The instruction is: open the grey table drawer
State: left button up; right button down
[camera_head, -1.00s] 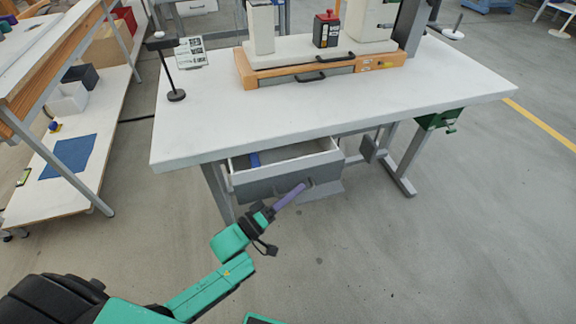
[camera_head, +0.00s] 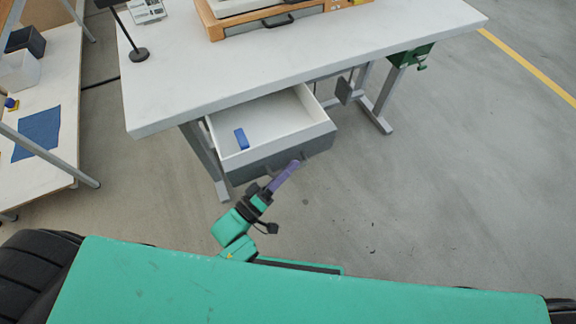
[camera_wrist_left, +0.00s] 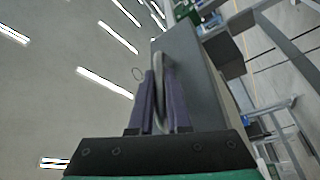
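The grey table drawer (camera_head: 262,162) stands well out from under the white worktable (camera_head: 300,70). Its white inside shows in the head view, with a small blue block (camera_head: 241,139) in it. My left gripper (camera_head: 293,165) is at the right part of the drawer front. In the left wrist view its two purple fingers (camera_wrist_left: 161,105) lie close on either side of the drawer's curved grey handle (camera_wrist_left: 159,75), shut on it. The drawer's grey front (camera_wrist_left: 190,75) fills the middle of that view. My right gripper is not in view.
A wooden-edged base (camera_head: 270,22) and a dark lamp stand (camera_head: 138,54) are on the tabletop. Grey table legs (camera_head: 205,165) stand beside the drawer. A shelf with a blue mat (camera_head: 38,135) is at the left. The floor to the right is clear.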

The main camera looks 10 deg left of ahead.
pick_arm(q)
jog(key=shift+o, duration=0.4)
jog(key=v, duration=1.4)
jog(key=shift+s+a+f+b, duration=0.15)
jog(key=shift+s+b, duration=0.1)
jog(key=shift+b, duration=0.15)
